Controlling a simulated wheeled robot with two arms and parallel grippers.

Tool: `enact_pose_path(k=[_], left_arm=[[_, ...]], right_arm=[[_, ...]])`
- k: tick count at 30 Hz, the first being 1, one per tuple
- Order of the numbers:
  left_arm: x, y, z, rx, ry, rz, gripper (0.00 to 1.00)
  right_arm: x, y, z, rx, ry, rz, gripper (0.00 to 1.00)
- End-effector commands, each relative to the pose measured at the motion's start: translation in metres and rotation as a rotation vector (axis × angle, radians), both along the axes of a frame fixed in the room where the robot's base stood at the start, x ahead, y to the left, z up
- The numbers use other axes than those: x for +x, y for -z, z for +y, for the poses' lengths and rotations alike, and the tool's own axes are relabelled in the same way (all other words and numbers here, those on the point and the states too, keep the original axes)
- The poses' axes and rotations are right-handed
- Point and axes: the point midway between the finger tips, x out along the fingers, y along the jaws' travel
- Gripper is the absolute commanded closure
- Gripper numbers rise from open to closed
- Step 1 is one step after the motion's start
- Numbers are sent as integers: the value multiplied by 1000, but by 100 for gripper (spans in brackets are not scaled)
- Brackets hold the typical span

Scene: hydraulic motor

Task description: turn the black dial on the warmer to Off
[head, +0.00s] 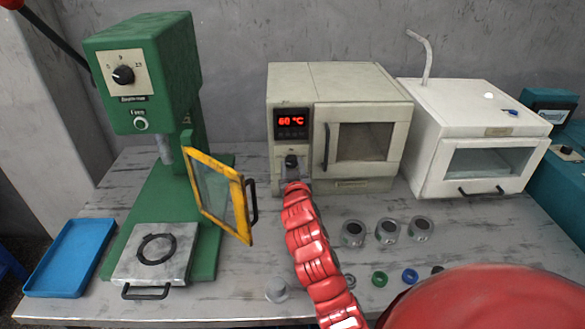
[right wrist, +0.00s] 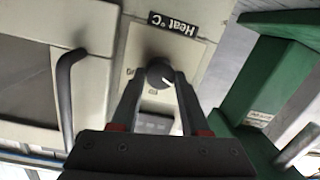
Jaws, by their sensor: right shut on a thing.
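The warmer (head: 295,85) is a beige box at the middle back of the bench, with a lit red display (head: 291,122) reading 60 °C. Its black dial (head: 291,159) sits on the panel below the display. The red right arm reaches up to it, and my right gripper (head: 291,172) is at the dial. In the right wrist view the dial (right wrist: 159,72) sits between the two dark fingertips, below the "Heat °C" label, with the gripper (right wrist: 160,86) shut on it. The fingers hide part of the dial's markings. My left gripper is not in view.
A green press (head: 145,70) with a yellow-framed guard (head: 243,210) stands left of the warmer. A white oven (head: 470,130) stands at right. Several metal cups (head: 388,231) and small rings (head: 410,275) lie on the bench. A blue tray (head: 68,258) is at far left.

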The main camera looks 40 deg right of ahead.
Motion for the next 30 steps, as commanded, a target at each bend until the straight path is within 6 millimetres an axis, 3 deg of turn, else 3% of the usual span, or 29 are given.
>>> enact_pose_path(k=[20,21,26,30], left_arm=[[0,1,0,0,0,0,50],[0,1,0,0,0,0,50],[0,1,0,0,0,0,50],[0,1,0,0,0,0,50]], right_arm=[[0,2,0,-53,0,37,100],[0,2,0,-52,1,36,51],[0,1,0,-53,0,35,25],[0,1,0,-53,0,34,25]])
